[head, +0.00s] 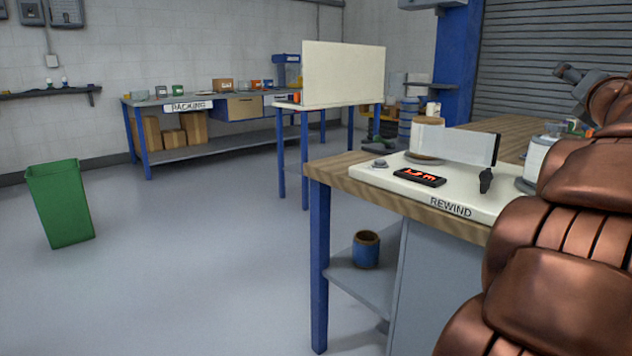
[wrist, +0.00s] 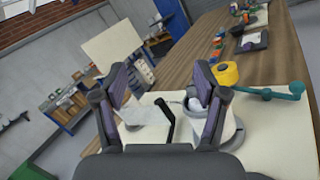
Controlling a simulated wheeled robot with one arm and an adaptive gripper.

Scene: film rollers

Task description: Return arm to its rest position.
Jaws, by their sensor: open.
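My gripper (wrist: 160,100) is open and empty in the wrist view, its two fingers spread above the rewind bench. In the head view my copper-coloured arm fills the right side. A dark gripper part (head: 580,78) shows at the upper right, over the bench. The fingers and what lies between them are clearer in the wrist view. Behind the fingers lie the white board and a black handle (wrist: 167,118) of the rewind station. I see nothing held in the fingers.
The rewind bench (head: 340,172) carries a black display (head: 419,177), a roll (head: 427,137) and a black-edged panel. A blue can (head: 366,249) stands on its lower shelf. A yellow spool (wrist: 226,74) is right of my gripper. A green bin (head: 60,203) stands left; the floor between is clear.

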